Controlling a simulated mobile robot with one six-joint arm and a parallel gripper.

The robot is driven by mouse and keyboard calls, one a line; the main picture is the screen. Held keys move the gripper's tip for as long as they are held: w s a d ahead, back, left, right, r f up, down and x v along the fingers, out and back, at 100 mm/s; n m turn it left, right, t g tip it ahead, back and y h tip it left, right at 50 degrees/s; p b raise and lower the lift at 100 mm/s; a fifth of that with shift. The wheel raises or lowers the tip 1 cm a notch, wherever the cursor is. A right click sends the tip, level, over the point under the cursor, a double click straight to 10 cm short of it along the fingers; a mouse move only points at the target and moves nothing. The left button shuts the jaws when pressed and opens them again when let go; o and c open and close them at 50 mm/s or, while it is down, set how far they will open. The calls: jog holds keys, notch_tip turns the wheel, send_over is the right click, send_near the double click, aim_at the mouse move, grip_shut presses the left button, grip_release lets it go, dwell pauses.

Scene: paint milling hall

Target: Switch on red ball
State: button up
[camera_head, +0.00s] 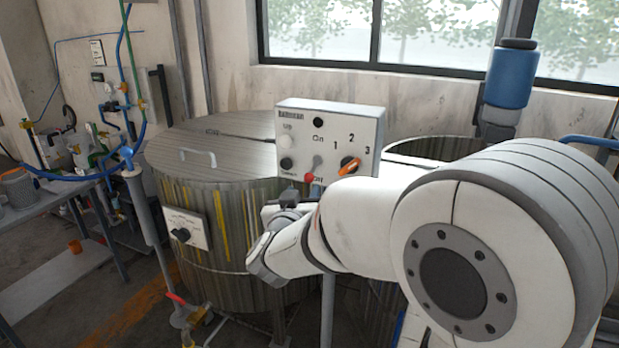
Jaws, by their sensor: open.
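The red ball (309,178) is the tip of a small grey lever on the white control box (330,125). It hangs at the lower end, by the red "Off" lettering and below the "On" label. My gripper (287,199) is small and dark in this view, just below and left of the red ball, in front of the box's lower edge. It looks open with nothing in it. My own wrist hides part of its base, and I cannot tell the exact gap to the ball.
The box also bears an orange rotary knob (349,164), a black button (286,164) and a white button (286,142). A large lidded metal vat (215,190) stands behind my gripper. A blue cylinder (510,78) is at upper right. My arm fills the lower right.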

aim_at(309, 180)
jog(key=w, duration=0.2)
jog(key=w+d, duration=0.1)
jog(key=w, duration=0.2)
jog(key=w+p, duration=0.1)
jog(key=w, duration=0.1)
jog(key=shift+w+d, duration=0.15)
jog(key=shift+w, duration=0.2)
grip_shut()
